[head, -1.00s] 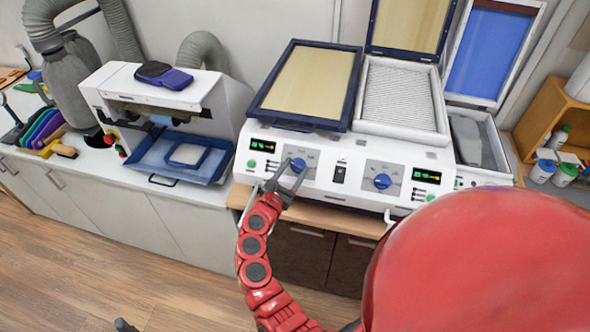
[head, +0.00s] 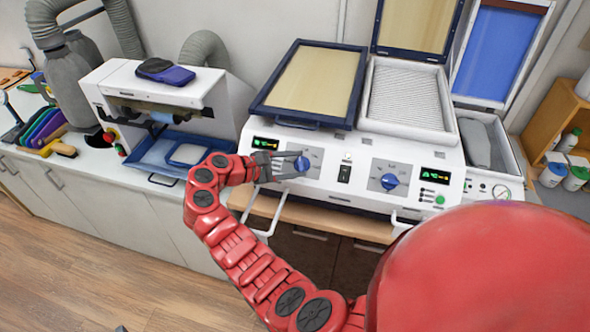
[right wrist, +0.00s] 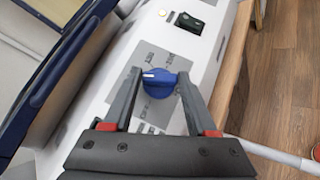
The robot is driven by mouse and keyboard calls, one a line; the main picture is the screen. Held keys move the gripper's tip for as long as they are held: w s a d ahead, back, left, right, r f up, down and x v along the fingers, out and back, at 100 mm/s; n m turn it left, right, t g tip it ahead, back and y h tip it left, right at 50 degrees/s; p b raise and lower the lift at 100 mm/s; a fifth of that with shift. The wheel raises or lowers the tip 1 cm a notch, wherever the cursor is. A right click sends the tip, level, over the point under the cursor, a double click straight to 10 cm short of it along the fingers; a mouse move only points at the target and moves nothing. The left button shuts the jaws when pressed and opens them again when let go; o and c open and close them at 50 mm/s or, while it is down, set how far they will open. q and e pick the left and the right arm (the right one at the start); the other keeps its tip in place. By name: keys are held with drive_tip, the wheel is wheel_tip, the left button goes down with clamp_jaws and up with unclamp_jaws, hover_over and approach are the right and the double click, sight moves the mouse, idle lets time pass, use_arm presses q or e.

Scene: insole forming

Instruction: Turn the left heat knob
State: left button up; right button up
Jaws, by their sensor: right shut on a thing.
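The left heat knob (head: 301,163) is a blue dial on a grey square plate on the white machine's front panel. My right gripper (head: 296,160) reaches it from the left and is shut on it. In the right wrist view the blue knob (right wrist: 160,83) sits between the two grey fingertips (right wrist: 159,76), and its pale pointer mark faces left in that picture. The left display (head: 265,143) glows green and orange. The right knob (head: 389,182) is blue and stands free.
A dark-framed panel (head: 258,107) and an open bed with a ribbed white surface (head: 405,98) lie on top of the machine. A black switch (head: 344,174) sits between the knobs. White handles (head: 262,226) stick out below. A blue tray machine (head: 160,100) stands left.

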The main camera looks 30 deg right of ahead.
drive_tip(key=shift+w+r+m+g+y, duration=0.15)
drive_tip(key=shift+m+g+y, duration=0.55)
drive_tip(key=shift+m, duration=0.5)
drive_tip(key=shift+d+m+g+y+p, duration=0.1)
drive_tip(key=shift+m+g+y+p, duration=0.2)
drive_tip(key=shift+m+y+p, duration=0.35)
drive_tip(key=shift+m, duration=0.25)
drive_tip(key=o, duration=1.4)
drive_tip(key=shift+c, duration=0.2)
